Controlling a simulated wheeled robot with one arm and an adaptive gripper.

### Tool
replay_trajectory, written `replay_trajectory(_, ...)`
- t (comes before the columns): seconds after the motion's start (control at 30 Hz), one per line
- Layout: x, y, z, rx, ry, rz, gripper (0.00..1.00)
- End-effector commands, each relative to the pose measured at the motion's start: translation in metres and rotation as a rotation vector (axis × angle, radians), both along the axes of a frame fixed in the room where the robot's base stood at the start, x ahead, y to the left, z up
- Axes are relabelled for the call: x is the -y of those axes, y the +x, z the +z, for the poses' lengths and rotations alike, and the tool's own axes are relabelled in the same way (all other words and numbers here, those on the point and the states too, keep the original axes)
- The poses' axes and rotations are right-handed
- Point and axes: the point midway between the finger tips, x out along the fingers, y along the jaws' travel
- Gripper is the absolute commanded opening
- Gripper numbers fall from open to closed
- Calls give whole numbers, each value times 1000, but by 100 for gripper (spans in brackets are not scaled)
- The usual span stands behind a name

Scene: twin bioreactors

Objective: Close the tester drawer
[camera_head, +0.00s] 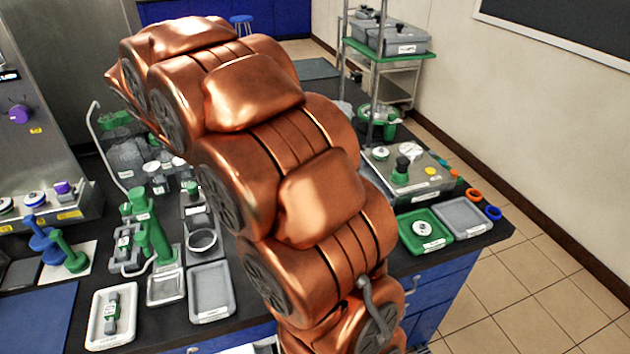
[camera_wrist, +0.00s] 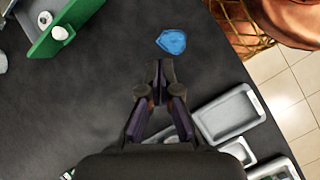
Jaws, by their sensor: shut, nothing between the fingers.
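In the wrist view, my gripper (camera_wrist: 160,66) is shut and empty over the dark bench top. At the upper left of that view is a green panel (camera_wrist: 75,18) with a white knob (camera_wrist: 60,33) on its face. It looks like the front of the tester drawer, standing out from a pale body (camera_wrist: 27,12) that the frame edge cuts off. The panel is up and left of my fingertips, apart from them. How far the drawer stands out is hard to tell. In the head view, my copper arm hides my gripper, and I cannot make out the drawer.
A blue flat piece (camera_wrist: 171,41) lies on the bench just beyond my fingertips. Grey trays (camera_wrist: 206,128) lie at the lower right, near the bench edge.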

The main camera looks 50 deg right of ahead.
Motion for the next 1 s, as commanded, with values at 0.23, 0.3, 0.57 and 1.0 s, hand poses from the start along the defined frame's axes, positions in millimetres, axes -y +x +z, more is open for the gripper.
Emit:
replay_trajectory(0.23,33,41,-5,-104,-48,69,0)
replay_trajectory(0.3,42,53,-6,-128,-61,87,0)
replay_trajectory(0.57,74,90,-17,-240,-101,143,0)
replay_trajectory(1.0,120,140,-43,-424,-147,202,0)
